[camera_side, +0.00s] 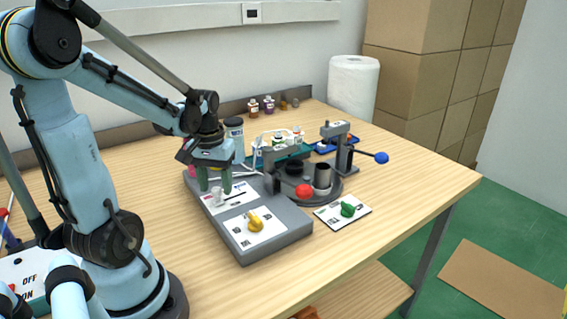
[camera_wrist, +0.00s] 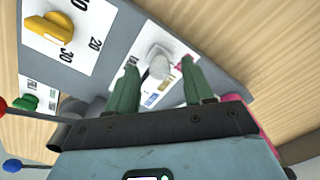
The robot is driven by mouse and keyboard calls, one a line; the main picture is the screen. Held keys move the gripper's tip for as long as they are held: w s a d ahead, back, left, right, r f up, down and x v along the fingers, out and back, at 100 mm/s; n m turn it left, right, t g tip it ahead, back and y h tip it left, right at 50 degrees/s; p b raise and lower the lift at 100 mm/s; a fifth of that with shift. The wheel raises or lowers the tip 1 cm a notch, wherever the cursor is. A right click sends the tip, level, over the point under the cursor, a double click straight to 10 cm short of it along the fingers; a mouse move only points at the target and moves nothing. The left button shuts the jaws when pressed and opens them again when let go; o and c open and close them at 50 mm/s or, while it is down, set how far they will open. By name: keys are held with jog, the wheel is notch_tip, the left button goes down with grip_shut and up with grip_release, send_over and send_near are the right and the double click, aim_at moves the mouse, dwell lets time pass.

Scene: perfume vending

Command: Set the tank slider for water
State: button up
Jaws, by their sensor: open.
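The tank slider is a white knob (camera_wrist: 157,63) on a white label plate with small coloured marks (camera_wrist: 165,85), set in a grey control box (camera_side: 262,240). In the side view, the knob (camera_side: 218,197) is partly hidden by a finger. My gripper (camera_side: 215,189) is over this plate with its green fingers pointing down. In the wrist view, my gripper (camera_wrist: 159,68) is open, with one fingertip on each side of the knob. A gap shows between the knob and each finger, and nothing is held. Fingertip height above the plate is hard to tell.
A yellow dial (camera_side: 255,222) with numbers stands on the same box. A green knob (camera_side: 348,209) on a white plate lies to the right. A dark round station with a red ball handle (camera_side: 303,190) and a blue ball lever (camera_side: 381,157) stands close behind. Small bottles are farther back.

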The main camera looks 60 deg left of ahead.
jog(key=shift+f, duration=0.3)
grip_shut()
dwell(0.3)
